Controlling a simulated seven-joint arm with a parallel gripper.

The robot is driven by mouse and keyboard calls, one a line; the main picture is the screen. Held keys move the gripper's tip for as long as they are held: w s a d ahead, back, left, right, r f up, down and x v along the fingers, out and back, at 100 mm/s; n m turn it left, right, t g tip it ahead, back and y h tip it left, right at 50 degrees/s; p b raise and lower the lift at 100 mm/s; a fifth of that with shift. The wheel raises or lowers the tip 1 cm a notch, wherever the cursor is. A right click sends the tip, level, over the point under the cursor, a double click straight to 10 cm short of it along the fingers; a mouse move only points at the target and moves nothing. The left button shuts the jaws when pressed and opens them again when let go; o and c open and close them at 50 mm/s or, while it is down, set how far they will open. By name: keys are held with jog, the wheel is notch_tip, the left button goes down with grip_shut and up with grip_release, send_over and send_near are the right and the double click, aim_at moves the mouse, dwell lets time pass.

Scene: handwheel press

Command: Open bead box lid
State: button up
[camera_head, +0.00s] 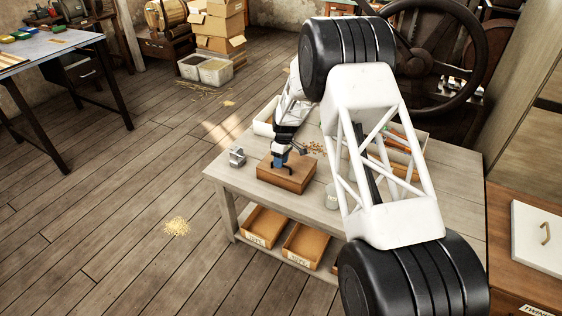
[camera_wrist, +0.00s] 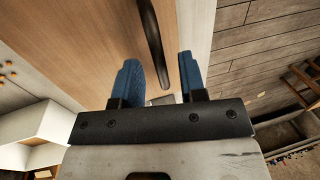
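The bead box appears to be the brown wooden box (camera_head: 292,178) on the workbench in the head view, and its lid looks closed. In the wrist view the light-brown lid (camera_wrist: 95,40) fills the upper left and middle, with a dark curved handle (camera_wrist: 153,45) on it. My gripper (camera_head: 283,161) is just above the box, pointing down. In the wrist view my gripper (camera_wrist: 158,72) has its two blue fingers apart, one on each side of the handle. There is a visible gap to the right finger; contact with the left finger cannot be told.
Loose beads (camera_head: 315,147) lie behind the box. Trays (camera_head: 263,226) sit on the lower shelf. A large handwheel (camera_head: 478,60) stands behind my arm.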

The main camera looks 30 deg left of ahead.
grip_shut()
jog(key=shift+w+r, duration=0.1)
dwell(0.5)
